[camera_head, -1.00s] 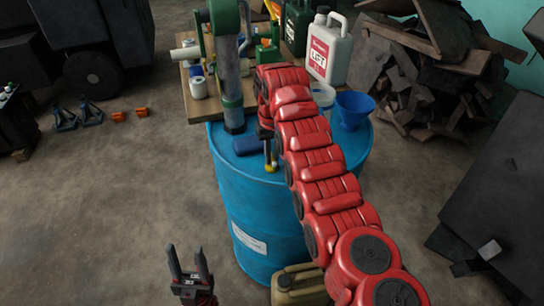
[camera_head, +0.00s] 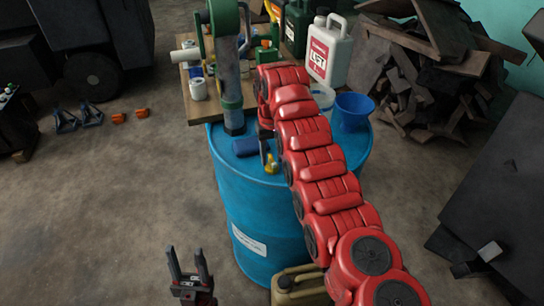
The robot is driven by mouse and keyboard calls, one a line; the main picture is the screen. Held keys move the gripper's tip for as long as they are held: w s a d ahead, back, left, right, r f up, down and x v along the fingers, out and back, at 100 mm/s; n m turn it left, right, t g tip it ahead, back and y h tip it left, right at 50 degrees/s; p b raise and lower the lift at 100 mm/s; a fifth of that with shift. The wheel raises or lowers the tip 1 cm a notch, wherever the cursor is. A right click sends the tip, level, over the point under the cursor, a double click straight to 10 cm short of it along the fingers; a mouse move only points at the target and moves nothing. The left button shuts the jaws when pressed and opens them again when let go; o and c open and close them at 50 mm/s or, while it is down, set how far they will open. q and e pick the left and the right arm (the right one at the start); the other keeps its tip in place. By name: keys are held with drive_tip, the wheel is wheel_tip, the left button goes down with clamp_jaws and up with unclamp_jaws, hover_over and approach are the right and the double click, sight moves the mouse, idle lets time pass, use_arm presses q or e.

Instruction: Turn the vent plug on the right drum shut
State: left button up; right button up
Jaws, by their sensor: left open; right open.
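A blue drum (camera_head: 243,205) stands upright in the middle, with a white label on its side. A small yellow piece, which looks like the vent plug (camera_head: 272,165), is on the drum's top near the front rim. My red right arm reaches over the drum from the lower right and hides much of its top. My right gripper (camera_head: 268,155) points down at the yellow piece; its fingers are open and partly hidden by the arm. I cannot tell whether they touch the plug. My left gripper (camera_head: 187,262) is open and empty, at the lower front left of the drum.
A green-and-grey hand pump (camera_head: 232,95) rises from the drum top beside a blue item (camera_head: 251,147). A blue funnel (camera_head: 353,111) stands at the right rim. Behind are a white jug (camera_head: 327,52) and a cluttered bench. An olive can (camera_head: 300,286) sits in front.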

sight(272, 159)
drive_tip(key=shift+r, duration=0.35)
wheel_tip(272, 159, up, 6)
drive_tip(key=shift+r+p, duration=0.1)
drive_tip(key=shift+p, duration=0.75)
wheel_tip(272, 159, up, 10)
drive_tip(key=p, duration=1)
drive_tip(key=shift+p, duration=0.3)
